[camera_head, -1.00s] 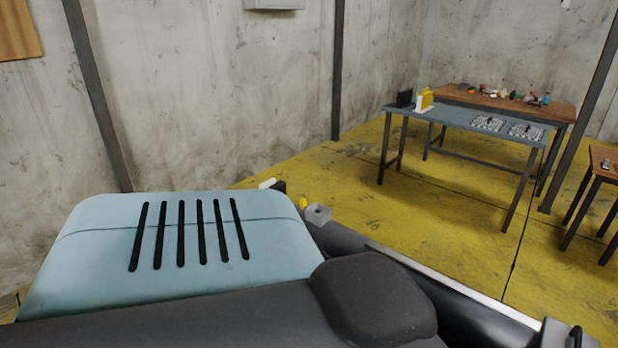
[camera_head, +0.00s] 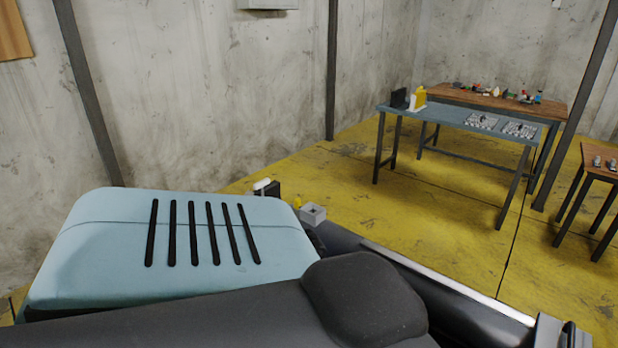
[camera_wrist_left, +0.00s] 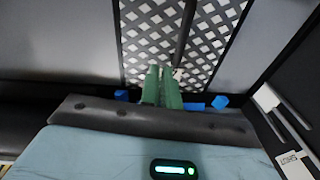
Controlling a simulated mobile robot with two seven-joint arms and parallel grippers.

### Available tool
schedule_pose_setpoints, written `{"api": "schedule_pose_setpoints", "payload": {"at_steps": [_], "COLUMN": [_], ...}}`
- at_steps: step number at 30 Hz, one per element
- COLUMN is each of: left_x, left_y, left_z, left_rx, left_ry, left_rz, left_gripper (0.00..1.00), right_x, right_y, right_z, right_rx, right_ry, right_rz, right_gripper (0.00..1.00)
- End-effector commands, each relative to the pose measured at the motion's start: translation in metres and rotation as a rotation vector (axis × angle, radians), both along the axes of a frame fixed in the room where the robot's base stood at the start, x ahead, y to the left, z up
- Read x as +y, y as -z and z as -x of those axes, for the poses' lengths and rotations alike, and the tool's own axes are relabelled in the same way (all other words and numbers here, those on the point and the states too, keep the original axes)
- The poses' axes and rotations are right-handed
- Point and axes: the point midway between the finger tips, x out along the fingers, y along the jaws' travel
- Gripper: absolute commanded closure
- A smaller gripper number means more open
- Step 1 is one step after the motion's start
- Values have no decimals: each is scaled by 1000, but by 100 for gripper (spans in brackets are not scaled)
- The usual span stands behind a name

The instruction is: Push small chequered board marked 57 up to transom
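In the left wrist view a grey panel with a white diamond chequer (camera_wrist_left: 214,48) lies ahead of my left gripper. A dark strip runs down its middle; I cannot tell whether this is one board or two. No number 57 can be read. My left gripper (camera_wrist_left: 160,72) has two green fingers side by side with almost no gap, and nothing shows between them. Their tips overlap the panel's near edge in the picture; contact cannot be told. I cannot make out the transom for certain. My right gripper is in neither view.
Small blue blocks (camera_wrist_left: 220,101) sit near the panel's near edge. A dark wall with white fittings (camera_wrist_left: 266,98) and a white label (camera_wrist_left: 291,161) is at right. In the head view a blue-grey table (camera_head: 455,116) stands far off, with open yellow floor (camera_head: 400,215) before it.

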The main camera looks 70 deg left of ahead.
Motion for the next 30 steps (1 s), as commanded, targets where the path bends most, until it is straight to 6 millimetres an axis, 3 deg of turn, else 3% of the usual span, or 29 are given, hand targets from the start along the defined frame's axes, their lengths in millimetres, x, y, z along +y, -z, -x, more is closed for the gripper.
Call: {"api": "schedule_pose_setpoints", "payload": {"at_steps": [6, 9, 13, 17, 22, 26, 30], "left_x": [40, 49, 45, 26, -14, -50, -86], "left_y": [-19, -35, -56, -74, -88, -88, -78], "left_z": [-51, -78, -112, -140, -164, -168, -160], "left_rx": [-162, -228, -300, -356, -402, -415, -407], "left_ry": [383, 600, 902, 1221, 1666, 2024, 2426], "left_rz": [-327, -484, -674, -847, -1042, -1161, -1246], "left_gripper": [96, 96, 96, 96, 96, 96, 96], "right_x": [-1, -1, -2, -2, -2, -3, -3], "right_y": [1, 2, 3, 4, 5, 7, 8], "right_z": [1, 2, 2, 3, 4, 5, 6], "right_rx": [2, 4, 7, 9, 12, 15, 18], "right_ry": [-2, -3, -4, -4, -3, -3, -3], "right_rz": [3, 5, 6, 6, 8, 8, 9], "right_gripper": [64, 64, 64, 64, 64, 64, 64]}}
